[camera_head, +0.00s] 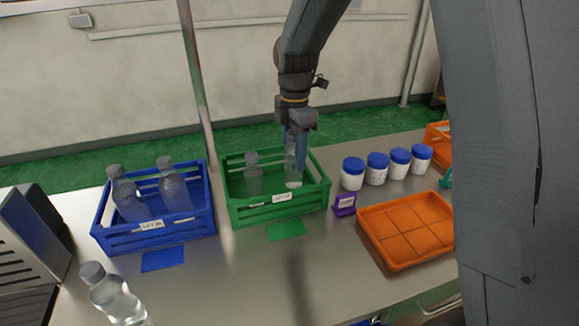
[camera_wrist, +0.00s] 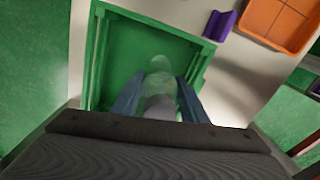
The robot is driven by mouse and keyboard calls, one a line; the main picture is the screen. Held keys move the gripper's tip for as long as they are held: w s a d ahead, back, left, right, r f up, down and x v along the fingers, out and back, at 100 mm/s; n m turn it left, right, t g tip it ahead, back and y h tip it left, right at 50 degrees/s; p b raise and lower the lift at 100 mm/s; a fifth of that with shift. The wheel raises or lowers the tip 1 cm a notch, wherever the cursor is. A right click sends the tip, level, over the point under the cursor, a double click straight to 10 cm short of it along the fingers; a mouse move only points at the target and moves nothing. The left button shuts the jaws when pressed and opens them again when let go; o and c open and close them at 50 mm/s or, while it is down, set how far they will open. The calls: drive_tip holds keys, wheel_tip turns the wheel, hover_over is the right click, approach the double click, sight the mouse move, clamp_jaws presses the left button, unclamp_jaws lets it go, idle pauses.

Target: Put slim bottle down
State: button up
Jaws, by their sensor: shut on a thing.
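My gripper (camera_head: 297,150) points down over the right part of the green crate (camera_head: 278,209). Its blue fingers are shut on a clear slim bottle (camera_head: 293,172), which is upright. The bottle's lower end is inside the crate; I cannot tell whether it touches the floor. In the wrist view the held bottle (camera_wrist: 160,82) shows between the fingers (camera_wrist: 158,100), above the green crate (camera_wrist: 99,55). Another clear bottle with a grey cap (camera_head: 253,176) stands in the crate's left part, apart from the held one.
A blue crate (camera_head: 183,225) with two bottles stands left. A loose clear bottle (camera_head: 115,299) is at front left. Several white jars with blue lids (camera_head: 376,169), a purple label stand (camera_head: 344,205) and an orange divided tray (camera_head: 407,231) are right. The bench front centre is clear.

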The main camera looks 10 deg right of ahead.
sight(294, 143)
drive_tip(key=shift+f+p, duration=0.55)
drive_tip(key=shift+f, duration=1.55)
drive_tip(key=shift+f, duration=0.15)
drive_tip(key=o, duration=1.2)
drive_tip(key=shift+o, duration=0.2)
wheel_tip(294, 143, up, 8)
drive_tip(key=shift+f+b, duration=0.1)
drive_tip(key=shift+b, duration=1)
